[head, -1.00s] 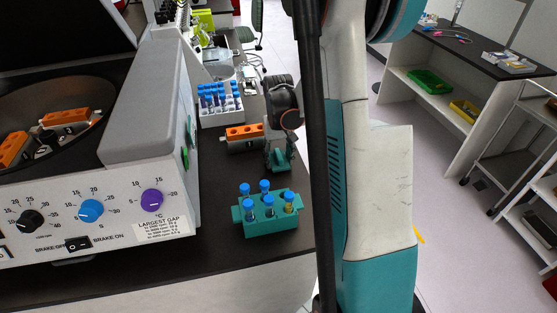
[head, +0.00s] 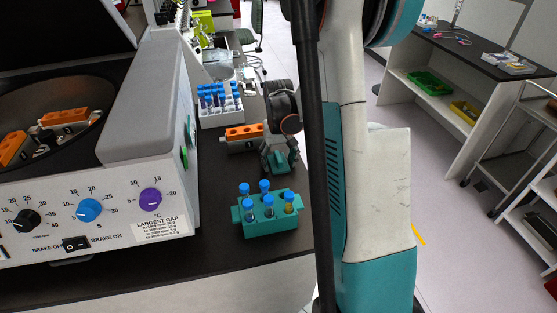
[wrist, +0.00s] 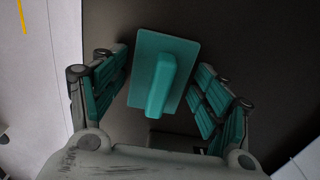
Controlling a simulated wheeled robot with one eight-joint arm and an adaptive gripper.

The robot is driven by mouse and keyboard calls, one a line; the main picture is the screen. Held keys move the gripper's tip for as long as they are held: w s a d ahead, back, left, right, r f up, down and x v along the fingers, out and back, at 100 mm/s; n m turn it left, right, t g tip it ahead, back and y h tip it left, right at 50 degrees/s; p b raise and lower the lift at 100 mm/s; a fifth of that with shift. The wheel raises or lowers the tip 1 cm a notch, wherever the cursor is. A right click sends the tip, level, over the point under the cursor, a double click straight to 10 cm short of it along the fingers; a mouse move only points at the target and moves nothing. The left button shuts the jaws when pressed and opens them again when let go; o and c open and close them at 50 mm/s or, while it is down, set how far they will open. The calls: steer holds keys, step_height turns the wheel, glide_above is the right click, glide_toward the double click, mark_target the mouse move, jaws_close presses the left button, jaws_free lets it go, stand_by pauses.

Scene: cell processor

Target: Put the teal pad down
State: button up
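The teal pad (wrist: 177,59), a flat plate with a raised ridge, lies on the dark bench top between my fingers in the wrist view. In the head view the pad (head: 283,167) is under my gripper, partly hidden by it. My gripper (wrist: 161,102) is open, with a finger on each side of the ridge. The right finger stands clear of the ridge; the left finger is close to the plate's edge, and I cannot tell whether they touch. My gripper (head: 280,160) points down in the head view.
A teal rack (head: 271,226) with several blue-capped tubes stands in front of the pad. An orange-topped block (head: 243,132) is just left of my gripper. A white tube rack (head: 220,110) is behind it. A centrifuge (head: 150,110) fills the left.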

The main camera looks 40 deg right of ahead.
mark_target(278, 156)
steer(key=shift+r, duration=0.1)
steer(key=shift+r+p, duration=0.25)
steer(key=shift+p, duration=0.15)
step_height(278, 156, up, 12)
steer(key=p, duration=0.3)
stand_by(0.3)
